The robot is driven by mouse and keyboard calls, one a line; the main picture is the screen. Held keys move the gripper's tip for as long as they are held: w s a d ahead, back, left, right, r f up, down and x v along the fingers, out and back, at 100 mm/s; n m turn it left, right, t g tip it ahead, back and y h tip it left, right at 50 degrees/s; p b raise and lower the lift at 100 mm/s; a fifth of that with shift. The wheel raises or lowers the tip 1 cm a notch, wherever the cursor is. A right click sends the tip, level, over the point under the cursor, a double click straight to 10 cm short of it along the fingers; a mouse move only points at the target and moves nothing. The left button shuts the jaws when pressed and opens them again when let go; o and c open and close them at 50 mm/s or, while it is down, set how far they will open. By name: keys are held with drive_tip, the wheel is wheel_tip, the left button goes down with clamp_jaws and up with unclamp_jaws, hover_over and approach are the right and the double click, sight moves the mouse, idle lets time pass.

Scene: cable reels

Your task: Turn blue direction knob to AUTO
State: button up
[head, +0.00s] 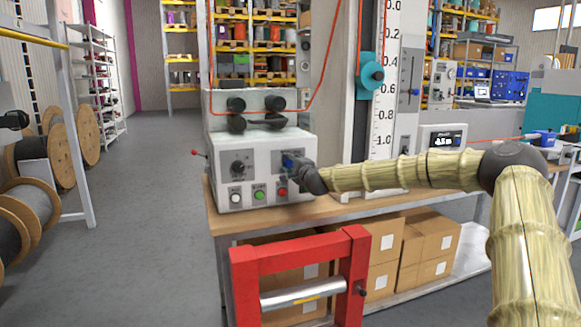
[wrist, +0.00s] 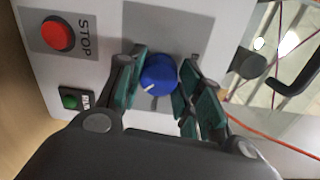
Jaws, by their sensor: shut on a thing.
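The blue direction knob (wrist: 160,72) is on the grey front of the control box, between my two fingers in the wrist view. Its white mark points down and left there. My gripper (wrist: 157,82) is shut on the knob, with one green-padded finger on each side. In the head view, my gripper (head: 294,167) reaches the box's right part from the right, and the knob (head: 287,160) shows only as a blue bit. The position labels around the knob are hidden or too small to read, so AUTO cannot be made out.
The control box (head: 222,190) stands on a wooden bench. It has a black knob (head: 238,168) at left and white, green (head: 259,195) and red (head: 282,192) buttons below. Black rollers (head: 237,122) sit above it. A red frame (head: 243,272) stands in front. The aisle at left is clear.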

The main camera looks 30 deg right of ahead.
drive_tip(key=shift+d, duration=0.2)
drive_tip(key=o, duration=1)
drive_tip(key=shift+s+d+f, duration=0.1)
drive_tip(key=shift+d, duration=0.05)
drive_tip(key=shift+a, duration=0.3)
drive_tip(key=shift+v, duration=5.85)
drive_tip(key=shift+d, duration=0.15)
